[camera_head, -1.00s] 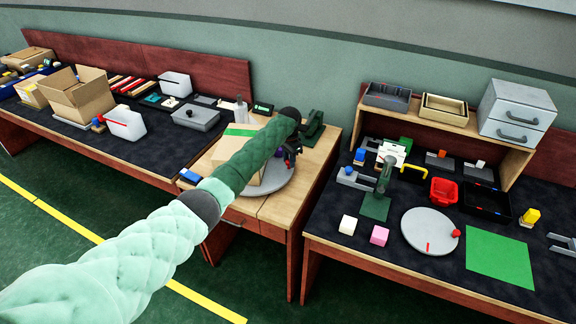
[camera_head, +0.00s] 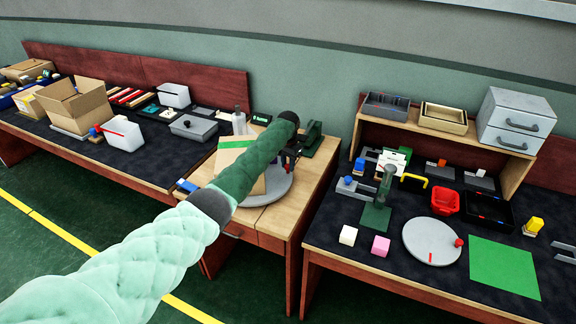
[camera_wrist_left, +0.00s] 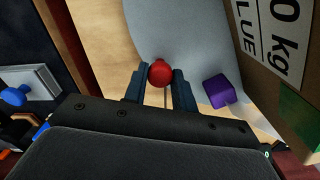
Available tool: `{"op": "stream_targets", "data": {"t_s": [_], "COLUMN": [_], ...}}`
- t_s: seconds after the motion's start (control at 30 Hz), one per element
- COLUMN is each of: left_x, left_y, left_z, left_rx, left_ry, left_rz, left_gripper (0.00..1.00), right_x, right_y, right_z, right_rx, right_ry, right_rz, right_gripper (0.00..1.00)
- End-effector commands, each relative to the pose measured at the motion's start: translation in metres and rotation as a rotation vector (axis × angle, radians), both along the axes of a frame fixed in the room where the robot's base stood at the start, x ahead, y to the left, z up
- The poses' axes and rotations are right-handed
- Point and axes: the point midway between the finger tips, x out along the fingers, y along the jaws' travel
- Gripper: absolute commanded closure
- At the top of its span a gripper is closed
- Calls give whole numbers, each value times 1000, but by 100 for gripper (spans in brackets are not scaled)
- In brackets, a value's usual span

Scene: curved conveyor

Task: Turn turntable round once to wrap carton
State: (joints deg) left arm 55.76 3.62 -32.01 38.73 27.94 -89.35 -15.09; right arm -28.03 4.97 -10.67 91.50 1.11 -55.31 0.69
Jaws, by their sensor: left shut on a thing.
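The turntable (camera_head: 283,185) is a pale grey disc on the wooden table in the middle. The brown carton (camera_head: 228,156) with a green strip stands on it, partly hidden behind my left arm. In the left wrist view, my left gripper (camera_wrist_left: 159,82) is shut on the turntable's red knob (camera_wrist_left: 160,72), at the disc's edge. The carton's printed side (camera_wrist_left: 257,60) is to the right there. A purple cube (camera_wrist_left: 219,91) is between knob and carton. In the head view, my left gripper (camera_head: 290,160) is small and dark beside the disc. My right gripper is not in view.
The right desk holds another grey disc (camera_head: 419,240) with a red knob, a green mat (camera_head: 503,266), a red bin (camera_head: 445,201) and small cubes. A clear bottle (camera_head: 239,122) and a dark green device (camera_head: 312,138) stand behind the carton. The left desk bears an open box (camera_head: 83,108).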

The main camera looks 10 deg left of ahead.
Motion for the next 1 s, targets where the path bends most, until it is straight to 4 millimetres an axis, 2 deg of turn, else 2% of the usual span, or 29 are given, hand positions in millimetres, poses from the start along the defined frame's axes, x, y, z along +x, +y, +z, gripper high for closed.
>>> {"op": "stream_targets", "data": {"t_s": [0.23, 0.27, 0.37, 0.67, 0.83, 1.0], "left_x": [0, 0, 0, 0, 1, 1], "left_y": [1, 1, 1, 0, 0, 0], "left_z": [0, 0, 0, 1, 14, 40], "left_rx": [1, 1, 1, 0, 0, -1], "left_ry": [-1, -1, 0, 0, -2, -3], "left_rz": [0, 0, 0, -1, -1, 0], "left_gripper": [100, 71, 52, 52, 52, 52], "right_x": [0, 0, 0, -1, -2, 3], "right_y": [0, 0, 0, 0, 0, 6], "right_z": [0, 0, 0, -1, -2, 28], "right_rx": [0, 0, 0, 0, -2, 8], "right_ry": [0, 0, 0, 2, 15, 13], "right_rz": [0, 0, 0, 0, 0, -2], "right_gripper": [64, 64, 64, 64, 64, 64]}}
